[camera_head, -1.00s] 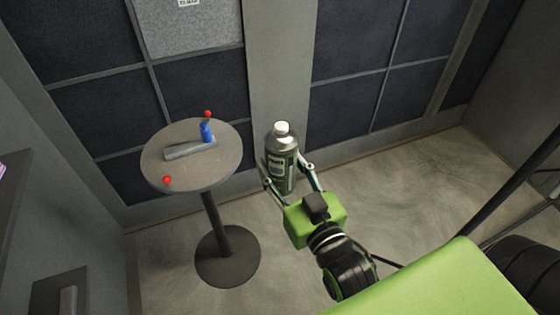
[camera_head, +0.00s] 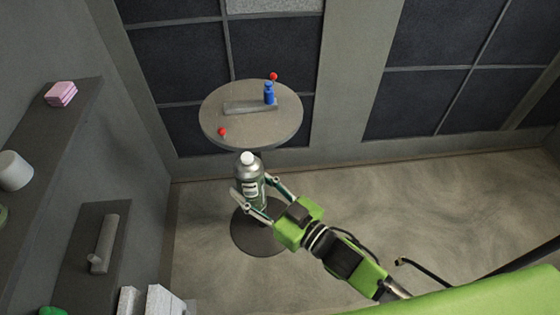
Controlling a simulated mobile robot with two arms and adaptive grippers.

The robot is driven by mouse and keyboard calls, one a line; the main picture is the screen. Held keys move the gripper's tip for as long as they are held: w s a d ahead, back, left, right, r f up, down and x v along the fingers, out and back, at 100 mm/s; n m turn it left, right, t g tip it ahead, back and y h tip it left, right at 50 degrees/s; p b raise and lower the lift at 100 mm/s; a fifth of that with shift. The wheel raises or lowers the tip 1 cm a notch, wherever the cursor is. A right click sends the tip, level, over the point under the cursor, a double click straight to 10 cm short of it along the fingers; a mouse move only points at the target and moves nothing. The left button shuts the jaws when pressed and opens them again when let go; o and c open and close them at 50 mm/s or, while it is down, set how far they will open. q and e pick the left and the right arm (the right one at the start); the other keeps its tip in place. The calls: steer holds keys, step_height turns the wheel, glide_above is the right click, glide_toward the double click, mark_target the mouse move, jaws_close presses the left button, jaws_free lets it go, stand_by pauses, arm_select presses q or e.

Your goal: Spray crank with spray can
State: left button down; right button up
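The spray can (camera_head: 248,182), silver-grey with a white cap and dark green label, is upright between the fingers of my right gripper (camera_head: 254,188), which appears shut on it. The can shows just in front of the round table's near edge. The crank (camera_head: 250,107) appears to be the grey bar lying on the round table (camera_head: 285,127). A blue upright piece (camera_head: 269,94) stands at its right end, with a red ball (camera_head: 273,76) above. Another red ball (camera_head: 222,132) is near the table's front left edge. My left gripper is not in view.
The table's dark round base (camera_head: 262,238) stands on the floor below. At left, a wall shelf (camera_head: 66,122) holds a pink block (camera_head: 61,93) and a white cylinder (camera_head: 14,170). A panel with a grey handle (camera_head: 105,242) is lower left. Floor to the right is mostly clear.

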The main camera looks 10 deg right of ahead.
mark_target(262, 203)
steer(key=f, duration=0.2)
steer(key=f+n+g+y, duration=0.1)
steer(key=shift+s+a+f, duration=0.1)
steer(key=shift+s+f, duration=0.1)
steer(key=shift+f, duration=0.15)
steer(key=w+b, duration=0.2)
steer(key=w, duration=0.4)
